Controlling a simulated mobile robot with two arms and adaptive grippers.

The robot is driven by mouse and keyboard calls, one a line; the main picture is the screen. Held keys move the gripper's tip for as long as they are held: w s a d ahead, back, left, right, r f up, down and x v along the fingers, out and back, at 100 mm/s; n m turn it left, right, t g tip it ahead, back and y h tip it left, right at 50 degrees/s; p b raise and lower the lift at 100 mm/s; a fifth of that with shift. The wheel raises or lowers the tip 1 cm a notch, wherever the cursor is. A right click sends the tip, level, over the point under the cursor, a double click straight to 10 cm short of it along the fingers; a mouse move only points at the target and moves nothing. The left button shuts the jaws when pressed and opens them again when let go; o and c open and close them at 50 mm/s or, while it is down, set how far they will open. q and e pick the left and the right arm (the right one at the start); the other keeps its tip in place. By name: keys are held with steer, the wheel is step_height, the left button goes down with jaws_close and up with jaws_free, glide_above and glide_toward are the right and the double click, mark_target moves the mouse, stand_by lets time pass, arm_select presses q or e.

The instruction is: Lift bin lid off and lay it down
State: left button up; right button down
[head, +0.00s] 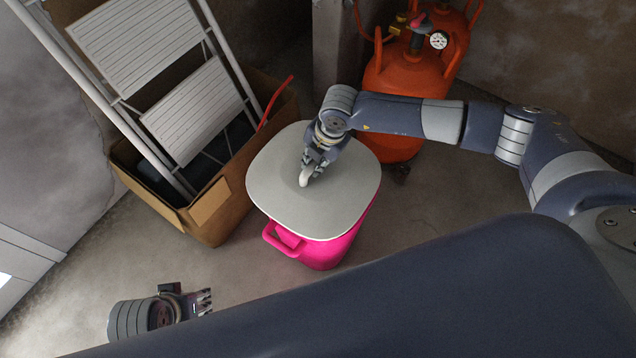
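A pink bin (330,248) with a pink side handle stands on the floor in the middle of the head view. A light grey lid (345,198) with rounded corners covers its top. My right gripper (304,178) is over the middle of the lid, pointing down, with its fingertips at a small whitish knob there. The fingers look close around the knob, but their far side is hidden, so I cannot tell whether they grip it. My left gripper (208,301) is low at the lower left, apart from the bin, with its fingers pointing right and spaced apart.
A cardboard box (205,212) holding a folding stepladder (190,110) stands close to the left of the bin. Orange gas cylinders (405,75) stand behind it, near a post (333,45). Bare floor (440,195) shows to the right and at lower left.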

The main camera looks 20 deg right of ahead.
arm_select(q)
steer(key=shift+w, duration=0.1)
arm_select(e)
steer(key=shift+r, duration=0.1)
steer(key=shift+r, duration=0.15)
arm_select(q)
steer(key=shift+p+x, duration=0.45)
steer(key=shift+x, duration=1.05)
arm_select(e)
steer(key=shift+r, duration=0.35)
steer(key=shift+r, duration=0.3)
arm_select(q)
steer(key=shift+s+f+p, duration=0.2)
steer(key=shift+f, duration=0.65)
steer(key=shift+s+f+p, duration=0.2)
steer(key=shift+s+f, duration=0.05)
steer(key=shift+f, duration=0.55)
arm_select(e)
steer(key=shift+r, duration=0.15)
steer(key=shift+r, duration=0.15)
